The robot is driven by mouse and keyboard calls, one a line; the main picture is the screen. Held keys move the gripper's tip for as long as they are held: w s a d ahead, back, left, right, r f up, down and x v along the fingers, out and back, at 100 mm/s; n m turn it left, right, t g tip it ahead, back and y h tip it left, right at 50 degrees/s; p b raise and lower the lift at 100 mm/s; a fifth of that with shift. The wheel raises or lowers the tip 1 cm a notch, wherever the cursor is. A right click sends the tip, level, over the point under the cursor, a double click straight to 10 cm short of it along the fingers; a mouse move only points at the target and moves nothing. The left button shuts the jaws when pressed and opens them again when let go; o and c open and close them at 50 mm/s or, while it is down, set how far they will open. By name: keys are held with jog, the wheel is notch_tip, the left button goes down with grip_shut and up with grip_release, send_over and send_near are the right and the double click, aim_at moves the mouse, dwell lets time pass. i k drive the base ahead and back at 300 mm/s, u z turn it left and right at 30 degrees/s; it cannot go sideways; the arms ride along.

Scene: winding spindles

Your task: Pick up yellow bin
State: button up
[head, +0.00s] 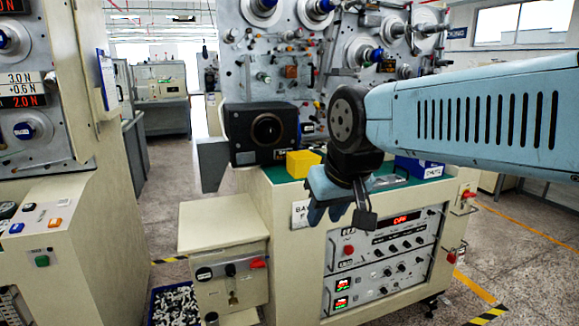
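The yellow bin (303,162) is a small bright box on the green top of the winding machine. It stands just right of a black box with a round dark opening. My gripper (345,218) hangs at the end of my blue arm, in front of the machine's front edge, lower and to the right of the bin. It looks apart from the bin.
The black box (262,133) stands close left of the bin. A blue bin (420,168) sits on the green top at the right. The spindle panel (290,60) rises behind. A cream cabinet (222,222) juts out at the lower left. Floor is free at the right.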

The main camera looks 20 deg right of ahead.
aim_at(299, 164)
jog(key=i, duration=0.9)
jog(key=z, duration=0.05)
